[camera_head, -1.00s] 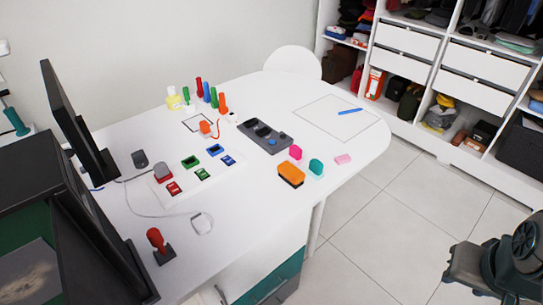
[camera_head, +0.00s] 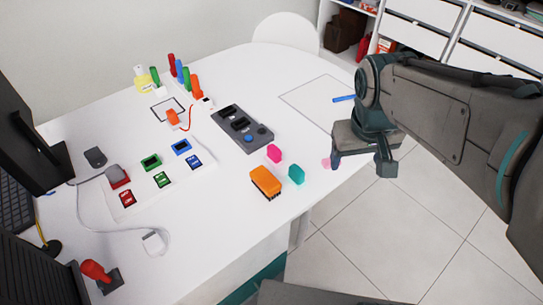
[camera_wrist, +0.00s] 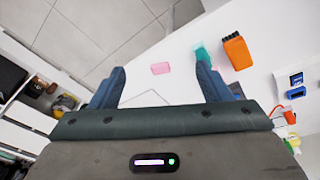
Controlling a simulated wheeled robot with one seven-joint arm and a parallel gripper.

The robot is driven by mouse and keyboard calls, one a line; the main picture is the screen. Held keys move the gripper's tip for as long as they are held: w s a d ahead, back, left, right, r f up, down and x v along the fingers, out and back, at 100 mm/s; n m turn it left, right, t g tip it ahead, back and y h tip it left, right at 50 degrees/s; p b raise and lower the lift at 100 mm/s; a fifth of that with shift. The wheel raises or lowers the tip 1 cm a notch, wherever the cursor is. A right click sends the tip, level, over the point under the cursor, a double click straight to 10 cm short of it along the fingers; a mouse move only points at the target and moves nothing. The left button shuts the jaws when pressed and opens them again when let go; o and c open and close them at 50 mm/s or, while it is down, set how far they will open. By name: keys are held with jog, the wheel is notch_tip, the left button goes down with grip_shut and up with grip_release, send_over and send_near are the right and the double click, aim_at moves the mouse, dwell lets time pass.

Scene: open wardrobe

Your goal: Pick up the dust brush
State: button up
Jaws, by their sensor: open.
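The dust brush (camera_head: 265,180) is an orange block with dark bristles along its lower edge. It lies on the white table (camera_head: 230,225) near the front edge, and also shows at the upper right of the wrist view (camera_wrist: 237,52). My gripper (camera_head: 361,163) is open and empty over the table's right edge, to the right of the brush and apart from it. In the wrist view its two fingers (camera_wrist: 160,70) stand wide apart, with the brush outside them to the right.
A teal block (camera_head: 297,175) and a magenta block (camera_head: 274,154) lie close beside the brush. A pale pink block (camera_head: 327,163) lies near my gripper. Several coloured bottles stand farther back. Bare table lies left of the brush.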

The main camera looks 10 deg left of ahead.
jog(key=w+a+f+n+g+b, duration=0.1)
jog(key=w+a+f+n, duration=0.3)
jog(key=a, duration=0.6)
jog(key=n+g, duration=0.2)
jog(key=n, duration=0.1)
send_near(265, 178)
notch_tip(265, 178, down, 5)
jog(key=shift+w+d+f, duration=0.1)
jog(key=shift+d, duration=0.05)
jog(key=shift+s+f+p, duration=0.2)
jog(key=shift+f+p, duration=0.35)
jog(key=shift+f, duration=2.15)
jog(key=c, duration=1.1)
